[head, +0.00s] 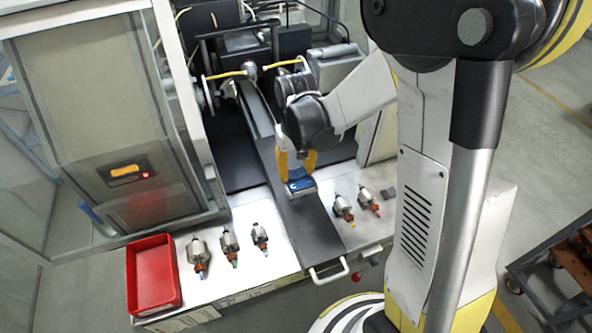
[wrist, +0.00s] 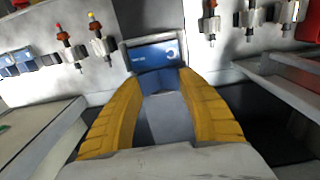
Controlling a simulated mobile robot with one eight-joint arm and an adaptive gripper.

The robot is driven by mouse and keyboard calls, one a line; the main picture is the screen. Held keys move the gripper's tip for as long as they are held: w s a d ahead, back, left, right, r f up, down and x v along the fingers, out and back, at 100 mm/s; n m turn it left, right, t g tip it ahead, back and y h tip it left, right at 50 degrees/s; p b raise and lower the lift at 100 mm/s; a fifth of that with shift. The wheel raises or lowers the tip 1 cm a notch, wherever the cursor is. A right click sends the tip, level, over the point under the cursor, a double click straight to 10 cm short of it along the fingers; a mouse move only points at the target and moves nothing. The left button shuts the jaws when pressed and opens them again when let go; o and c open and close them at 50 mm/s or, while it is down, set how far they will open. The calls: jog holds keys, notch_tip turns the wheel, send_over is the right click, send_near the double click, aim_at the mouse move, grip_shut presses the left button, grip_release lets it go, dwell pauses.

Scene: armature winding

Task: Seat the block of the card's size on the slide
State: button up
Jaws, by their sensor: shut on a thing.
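A blue block (head: 300,186) with a white C-like mark is between the yellow fingertips of my gripper (head: 297,172), which is shut on it. In the wrist view its blue face (wrist: 155,54) shows small white writing and the mark, with a grey edge around it; my gripper (wrist: 160,78) flanks it. The block is over the dark slide (head: 312,228), short of the white handle end. I cannot tell whether it touches the slide. No separate size card is clear. More blue blocks (wrist: 18,62) lie at the left in the wrist view.
A red tray (head: 131,285) is at the left end. A white handle (head: 330,272) projects at the front. The winding machine (head: 338,66) stands behind.

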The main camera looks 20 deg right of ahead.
jog(key=o, duration=1.3)
notch_tip(320, 180, up, 12)
